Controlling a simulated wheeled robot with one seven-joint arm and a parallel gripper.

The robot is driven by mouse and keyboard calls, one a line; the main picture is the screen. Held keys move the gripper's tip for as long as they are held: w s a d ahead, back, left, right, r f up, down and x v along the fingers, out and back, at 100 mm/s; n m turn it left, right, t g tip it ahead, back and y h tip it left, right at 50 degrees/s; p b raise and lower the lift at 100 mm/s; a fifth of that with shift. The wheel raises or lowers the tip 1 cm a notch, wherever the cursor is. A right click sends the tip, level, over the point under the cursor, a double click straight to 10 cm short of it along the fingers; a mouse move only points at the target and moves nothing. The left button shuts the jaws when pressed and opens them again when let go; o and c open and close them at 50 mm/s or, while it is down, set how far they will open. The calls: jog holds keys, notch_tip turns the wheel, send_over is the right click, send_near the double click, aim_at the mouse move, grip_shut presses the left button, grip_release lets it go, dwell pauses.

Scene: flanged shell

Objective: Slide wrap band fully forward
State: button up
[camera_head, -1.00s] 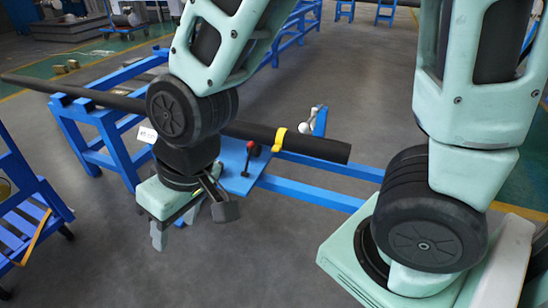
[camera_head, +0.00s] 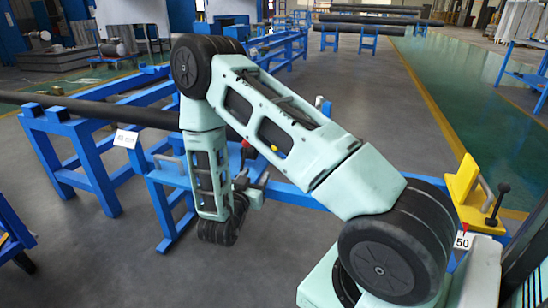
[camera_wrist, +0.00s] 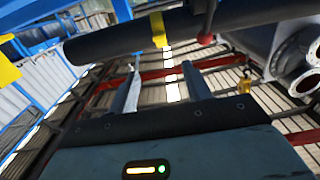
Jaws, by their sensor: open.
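The yellow wrap band (camera_wrist: 158,30) is around the dark pipe (camera_wrist: 105,42) in the wrist view, near the top middle. In the head view only a small yellow patch of the band (camera_head: 274,148) shows behind my arm. The pipe (camera_head: 90,107) runs in from the left there and is largely hidden by my arm. My gripper (camera_wrist: 160,70) is open and empty, its two fingers apart and pointing up toward the pipe, below the band in the picture. The fingers look apart from the band.
A red-knobbed lever (camera_wrist: 205,38) stands close right of the band in the wrist view. Blue stands (camera_head: 88,150) carry the pipe. A yellow bracket (camera_head: 463,190) with a black-knobbed handle and a "50" sign are at the right.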

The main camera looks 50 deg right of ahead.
jog(key=b+x, duration=0.1)
jog(key=x, duration=1.6)
jog(key=shift+d, duration=0.15)
